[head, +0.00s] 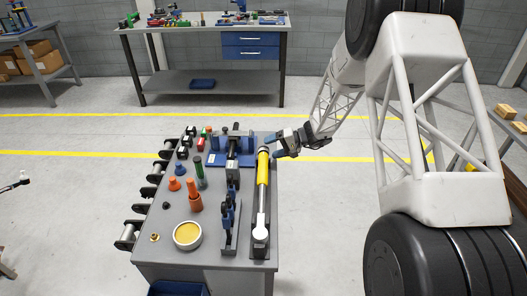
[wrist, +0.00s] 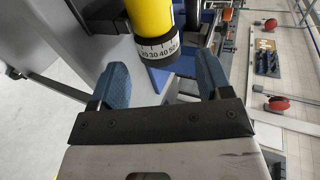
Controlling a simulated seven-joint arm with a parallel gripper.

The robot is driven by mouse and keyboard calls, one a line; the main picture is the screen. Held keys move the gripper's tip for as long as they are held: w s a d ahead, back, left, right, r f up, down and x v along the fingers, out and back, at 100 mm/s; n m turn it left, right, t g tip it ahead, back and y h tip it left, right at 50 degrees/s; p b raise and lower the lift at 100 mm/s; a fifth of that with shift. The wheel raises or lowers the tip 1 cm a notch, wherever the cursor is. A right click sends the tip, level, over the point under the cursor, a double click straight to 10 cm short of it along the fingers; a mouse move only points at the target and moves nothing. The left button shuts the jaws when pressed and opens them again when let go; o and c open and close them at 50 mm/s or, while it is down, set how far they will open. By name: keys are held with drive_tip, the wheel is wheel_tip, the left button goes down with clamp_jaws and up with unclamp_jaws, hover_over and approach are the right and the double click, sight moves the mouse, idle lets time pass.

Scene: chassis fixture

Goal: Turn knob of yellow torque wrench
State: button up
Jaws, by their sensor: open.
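The yellow torque wrench (head: 263,172) lies in a dark holder along the right side of the grey workbench in the head view. Its knob (head: 263,149) is at the far end. My gripper (head: 276,147) is just right of the knob in the head view. In the wrist view, my gripper (wrist: 163,72) is open. Its blue fingers stand on either side of the knob, with visible gaps. I cannot tell the depth between them.
Blue-and-black clamp tools (head: 229,215) stand close left of the wrench. Orange and green tools (head: 194,200) and a round yellow-topped tin (head: 187,235) are further left. A second bench (head: 205,87) stands behind.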

sight(264, 151)
drive_tip(key=shift+x, duration=2.15)
drive_tip(key=c, duration=0.9)
